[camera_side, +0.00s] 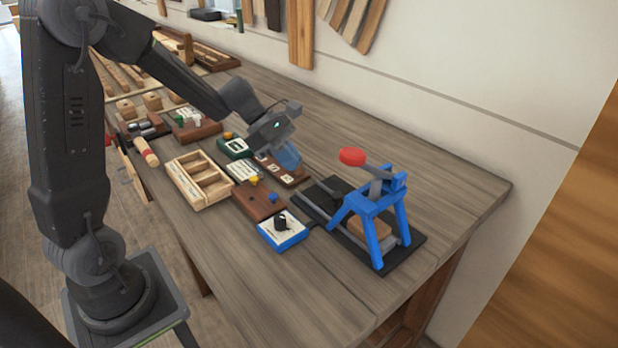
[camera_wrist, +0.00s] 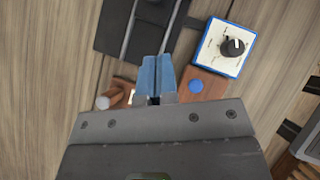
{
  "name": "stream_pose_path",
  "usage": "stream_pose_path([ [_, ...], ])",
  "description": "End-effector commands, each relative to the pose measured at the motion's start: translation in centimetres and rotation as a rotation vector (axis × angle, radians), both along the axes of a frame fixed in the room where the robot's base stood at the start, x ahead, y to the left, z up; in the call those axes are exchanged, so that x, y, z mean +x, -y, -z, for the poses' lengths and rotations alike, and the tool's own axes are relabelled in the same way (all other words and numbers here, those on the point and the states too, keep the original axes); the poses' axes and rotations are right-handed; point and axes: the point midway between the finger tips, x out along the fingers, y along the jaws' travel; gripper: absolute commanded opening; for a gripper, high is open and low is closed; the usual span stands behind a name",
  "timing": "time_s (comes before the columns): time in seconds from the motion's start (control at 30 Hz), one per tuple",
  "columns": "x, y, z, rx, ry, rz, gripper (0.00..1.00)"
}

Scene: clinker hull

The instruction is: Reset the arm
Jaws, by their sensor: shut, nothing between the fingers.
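My gripper (camera_side: 288,156) hangs above the workbench, over the small panels in the middle. Its blue fingers are together and hold nothing, as the wrist view also shows (camera_wrist: 155,78). Below and around it lie a board with white marked tiles (camera_side: 284,171) and a brown wooden block (camera_side: 258,202) with a yellow and a blue knob. A blue-edged box with a black dial (camera_side: 282,230) stands nearer the front; it also shows at the upper right of the wrist view (camera_wrist: 223,47).
A blue press frame with a red-knobbed lever (camera_side: 352,157) stands on a black base (camera_side: 408,252) to the right. A wooden compartment tray (camera_side: 197,180) is to the left. A wall runs along the back. The bench front right (camera_side: 330,297) is clear.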

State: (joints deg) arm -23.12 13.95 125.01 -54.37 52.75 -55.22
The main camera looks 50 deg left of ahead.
Motion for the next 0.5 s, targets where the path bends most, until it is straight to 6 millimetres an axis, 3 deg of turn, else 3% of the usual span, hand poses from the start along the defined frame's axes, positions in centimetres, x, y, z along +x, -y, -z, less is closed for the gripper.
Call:
stream_pose_path([
  [0.1, -0.6, -1.3, -1.7, 0.001, 0.003, -0.004, 0.0],
  [0.3, -1.2, -2.3, -3.1, 0.003, 0.002, 0.002, 0.0],
  [0.4, -1.8, -1.6, -3.8, 0.043, 0.031, 0.062, 0.0],
  [0.5, -3.5, 0.3, -5.1, 0.152, 0.109, 0.223, 0.0],
])
